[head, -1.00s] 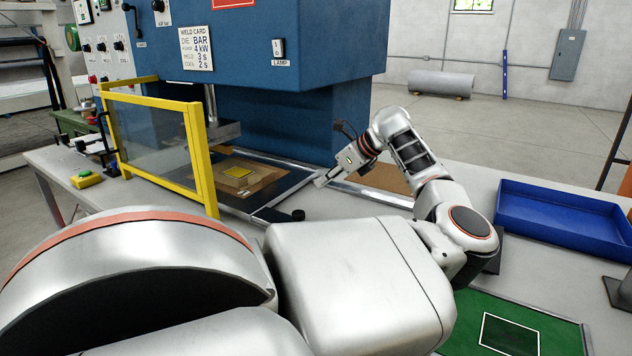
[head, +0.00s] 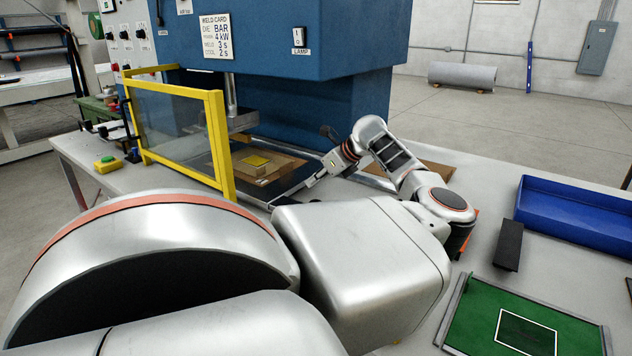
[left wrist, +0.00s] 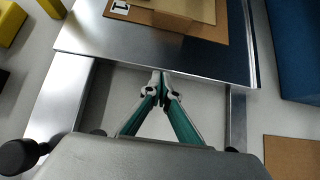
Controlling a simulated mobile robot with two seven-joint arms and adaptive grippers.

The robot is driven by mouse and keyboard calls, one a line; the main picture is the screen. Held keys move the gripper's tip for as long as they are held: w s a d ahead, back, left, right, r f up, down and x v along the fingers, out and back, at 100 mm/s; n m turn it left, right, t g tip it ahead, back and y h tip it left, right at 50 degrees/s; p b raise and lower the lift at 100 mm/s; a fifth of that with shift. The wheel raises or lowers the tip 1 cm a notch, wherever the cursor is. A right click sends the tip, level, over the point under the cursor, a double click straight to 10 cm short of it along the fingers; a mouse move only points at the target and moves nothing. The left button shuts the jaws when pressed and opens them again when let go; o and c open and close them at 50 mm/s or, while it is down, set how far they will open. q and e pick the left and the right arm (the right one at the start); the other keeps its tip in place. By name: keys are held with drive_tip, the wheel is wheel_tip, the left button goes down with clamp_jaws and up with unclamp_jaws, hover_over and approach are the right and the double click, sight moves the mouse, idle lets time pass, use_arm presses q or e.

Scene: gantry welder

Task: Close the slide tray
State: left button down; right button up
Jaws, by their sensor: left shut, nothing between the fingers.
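The slide tray (head: 262,193) is a flat dark metal plate under the blue press, bearing a brown board (head: 282,170) with a yellow piece (head: 257,161). My left gripper (head: 310,185) is at the tray's right-hand edge. In the left wrist view its green fingers (left wrist: 162,76) are shut and empty, with the tips at the tray's near edge; whether they touch cannot be told. My arm hides part of the rails. My right gripper is not in view.
A yellow-framed clear guard (head: 222,150) stands left of the tray. A black knob (left wrist: 18,157) sits beside the left rail. A blue bin (head: 575,215), a black block (head: 509,245) and a green mat (head: 480,318) lie to the right on the bench.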

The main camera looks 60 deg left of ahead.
sight(278, 169)
use_arm(q)
drive_tip(key=s+a, duration=0.2)
drive_tip(key=a, duration=0.2)
drive_tip(key=s+a+b, duration=0.1)
drive_tip(key=s+a, duration=0.1)
drive_tip(key=a, duration=0.2)
drive_tip(key=s+a, duration=0.2)
drive_tip(key=a, duration=0.2)
drive_tip(key=shift+s+b, duration=0.3)
drive_tip(key=shift+s, duration=0.05)
drive_tip(key=shift+s+a+r, duration=0.15)
drive_tip(key=shift+r, duration=0.05)
drive_tip(key=shift+w+d+f, duration=0.1)
drive_tip(key=shift+w+d, duration=0.1)
drive_tip(key=d, duration=0.1)
drive_tip(key=w+d+r, duration=0.1)
drive_tip(key=d, duration=0.1)
drive_tip(key=w+d, duration=0.1)
drive_tip(key=shift+w+d+r, duration=0.15)
drive_tip(key=shift+w+d, duration=0.05)
drive_tip(key=v, duration=0.8)
drive_tip(key=shift+p, duration=0.35)
